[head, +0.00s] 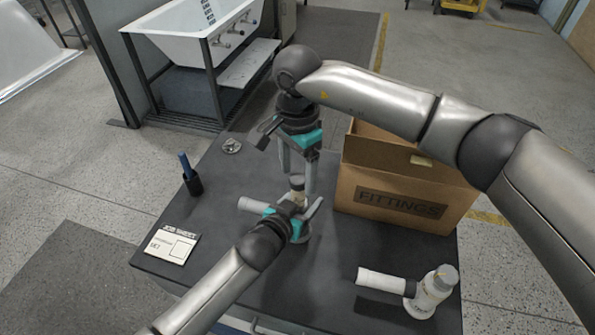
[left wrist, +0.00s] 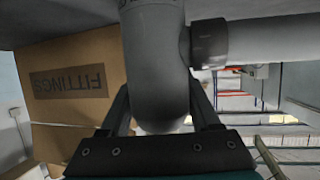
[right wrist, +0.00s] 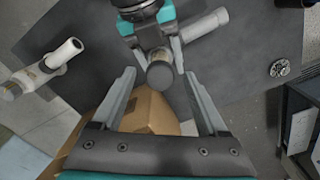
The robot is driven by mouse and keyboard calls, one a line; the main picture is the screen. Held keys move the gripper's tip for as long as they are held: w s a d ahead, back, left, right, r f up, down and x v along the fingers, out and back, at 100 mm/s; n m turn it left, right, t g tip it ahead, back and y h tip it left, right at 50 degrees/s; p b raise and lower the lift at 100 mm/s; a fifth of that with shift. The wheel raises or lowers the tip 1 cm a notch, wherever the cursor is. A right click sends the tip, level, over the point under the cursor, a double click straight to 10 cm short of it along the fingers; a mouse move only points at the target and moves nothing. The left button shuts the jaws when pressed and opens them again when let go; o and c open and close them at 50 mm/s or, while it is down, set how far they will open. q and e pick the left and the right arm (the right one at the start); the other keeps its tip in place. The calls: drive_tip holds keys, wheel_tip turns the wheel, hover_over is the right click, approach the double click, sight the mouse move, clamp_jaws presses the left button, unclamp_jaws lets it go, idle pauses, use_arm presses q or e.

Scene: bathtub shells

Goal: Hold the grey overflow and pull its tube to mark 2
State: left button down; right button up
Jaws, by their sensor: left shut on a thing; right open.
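The grey overflow (head: 298,184) stands upright on the dark table, with a dark cap on top and a pale side pipe (head: 252,205) pointing left. My left gripper (head: 300,211) is shut on its body; the left wrist view shows the grey body (left wrist: 158,60) between the fingers and a dark collar (left wrist: 208,44) at the side pipe. My right gripper (head: 298,178) points down from above. Its open fingers stand on either side of the round cap (right wrist: 160,75) in the right wrist view, with gaps on both sides. No tube marks are readable.
A second, white overflow (head: 430,294) stands at the table's front right. A FITTINGS box (head: 400,205) stands close on the right. A job sheet (head: 172,243), a pen cup (head: 193,184) and a chrome drain (head: 232,146) are on the left. A bathtub (head: 190,35) stands behind.

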wheel_tip(320, 180, up, 12)
idle(0.4)
drive_tip(key=shift+f, duration=0.15)
use_arm(q)
drive_tip(key=shift+c, duration=0.2)
unclamp_jaws()
drive_tip(key=shift+s+a, duration=0.1)
